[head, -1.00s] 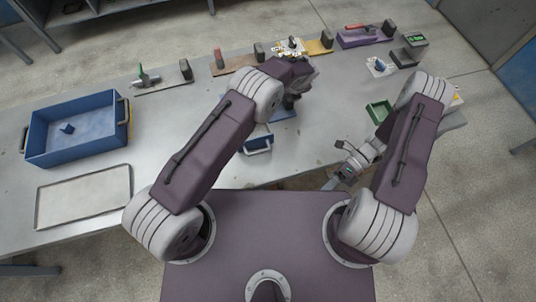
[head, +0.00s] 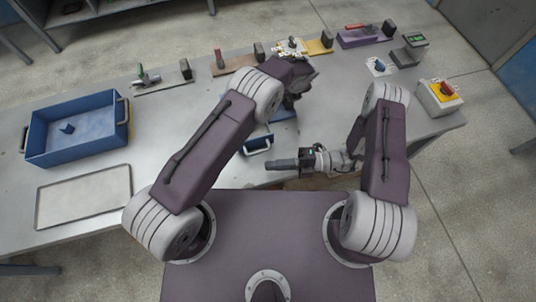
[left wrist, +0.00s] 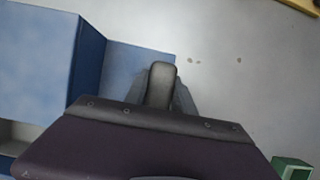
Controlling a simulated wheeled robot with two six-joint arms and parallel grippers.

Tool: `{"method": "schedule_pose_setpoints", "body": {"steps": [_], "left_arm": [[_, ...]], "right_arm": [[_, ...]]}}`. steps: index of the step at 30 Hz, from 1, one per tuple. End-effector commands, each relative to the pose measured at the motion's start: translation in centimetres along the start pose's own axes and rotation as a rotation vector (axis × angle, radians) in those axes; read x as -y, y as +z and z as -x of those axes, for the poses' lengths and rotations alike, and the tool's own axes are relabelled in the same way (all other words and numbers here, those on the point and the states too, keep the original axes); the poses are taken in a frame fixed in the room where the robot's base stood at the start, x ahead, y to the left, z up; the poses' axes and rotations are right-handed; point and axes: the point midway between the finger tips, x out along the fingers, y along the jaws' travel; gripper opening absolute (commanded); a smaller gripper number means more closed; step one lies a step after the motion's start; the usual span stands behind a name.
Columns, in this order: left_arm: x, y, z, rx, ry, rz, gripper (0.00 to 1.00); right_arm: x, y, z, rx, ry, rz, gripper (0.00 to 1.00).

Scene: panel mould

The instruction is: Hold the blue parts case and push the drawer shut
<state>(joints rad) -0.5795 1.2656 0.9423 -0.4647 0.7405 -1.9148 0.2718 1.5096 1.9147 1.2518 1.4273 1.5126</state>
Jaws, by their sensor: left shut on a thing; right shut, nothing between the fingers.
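The blue parts case (left wrist: 35,45) fills the left of the left wrist view, with a flat blue base part (left wrist: 125,62) beside it. In the head view my left arm hides most of the case, and a bit of blue base (head: 287,114) shows. Its blue drawer (head: 256,148) with a pale handle sticks out toward me, below the left arm. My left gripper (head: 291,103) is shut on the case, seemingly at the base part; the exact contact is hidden. My right gripper (head: 272,164) is shut and empty, pointing left, just below and right of the drawer front.
A blue bin (head: 75,160) with a small blue block and a pale tray (head: 85,197) lie at the left. Tools on stands line the back edge. A yellow box with a red button (head: 442,93) stands at the right. A green item (left wrist: 292,168) shows in the wrist view.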

Motion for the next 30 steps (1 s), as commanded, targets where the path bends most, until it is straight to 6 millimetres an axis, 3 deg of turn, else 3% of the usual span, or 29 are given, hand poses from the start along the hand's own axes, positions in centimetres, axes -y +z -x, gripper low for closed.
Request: {"method": "schedule_pose_setpoints", "body": {"steps": [1,9,23,30], "left_arm": [[0.0,0.1,0.0,0.001,0.0,-0.001,0.0],[0.0,0.0,0.0,0.001,0.0,-0.001,0.0],[0.0,0.0,0.0,0.001,0.0,0.0,0.0],[0.0,0.0,0.0,-0.001,0.001,0.001,0.0]], "right_arm": [[0.0,-0.2,-1.0,-0.006,-0.002,-0.001,0.0],[0.0,3.5,-1.7,0.0,-0.002,0.003,0.0],[-0.1,4.3,-1.9,0.0,-0.002,0.003,0.0],[-1.1,9.4,-3.3,0.0,-0.004,0.009,0.0]]}}
